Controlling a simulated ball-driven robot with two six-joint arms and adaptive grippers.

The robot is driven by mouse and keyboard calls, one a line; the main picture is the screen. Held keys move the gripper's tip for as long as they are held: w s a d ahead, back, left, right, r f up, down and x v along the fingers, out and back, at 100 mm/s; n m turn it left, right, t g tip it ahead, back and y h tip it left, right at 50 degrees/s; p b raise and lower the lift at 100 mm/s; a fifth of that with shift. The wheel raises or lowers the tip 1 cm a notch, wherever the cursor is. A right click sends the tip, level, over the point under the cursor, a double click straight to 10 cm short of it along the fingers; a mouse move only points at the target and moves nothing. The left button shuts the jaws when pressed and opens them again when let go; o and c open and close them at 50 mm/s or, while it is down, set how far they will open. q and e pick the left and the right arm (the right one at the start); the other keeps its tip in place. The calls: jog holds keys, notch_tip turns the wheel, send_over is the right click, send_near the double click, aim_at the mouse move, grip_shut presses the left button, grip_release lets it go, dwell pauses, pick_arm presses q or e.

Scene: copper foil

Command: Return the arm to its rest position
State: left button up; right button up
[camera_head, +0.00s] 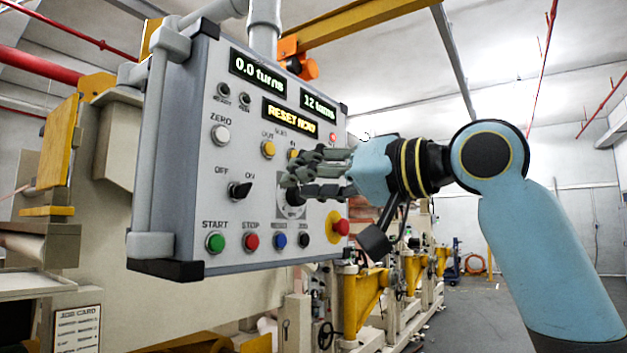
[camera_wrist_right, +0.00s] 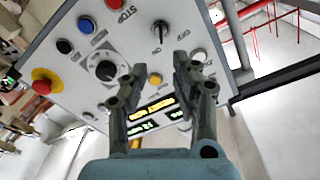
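My right gripper (camera_head: 300,178) is in front of the grey control panel (camera_head: 200,190) in the head view, covering part of the dial (camera_head: 291,197) and its surroundings. In the right wrist view my right gripper (camera_wrist_right: 154,78) has its two fingers spread apart with nothing between them. The fingers point at the panel (camera_wrist_right: 130,35); whether they touch it I cannot tell. My right arm (camera_head: 545,250) reaches in from the right, bent at the elbow. My left gripper is in neither view.
The panel carries a black selector switch (camera_head: 240,190), a green START button (camera_head: 215,242), a red STOP button (camera_head: 251,241), a red emergency knob (camera_head: 341,227) and lit displays (camera_head: 257,72). Yellow machine brackets (camera_head: 365,300) stand below. Open floor (camera_head: 480,315) lies behind my arm.

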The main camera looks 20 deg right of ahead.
jog(key=shift+s+d, duration=0.15)
jog(key=shift+s, duration=0.3)
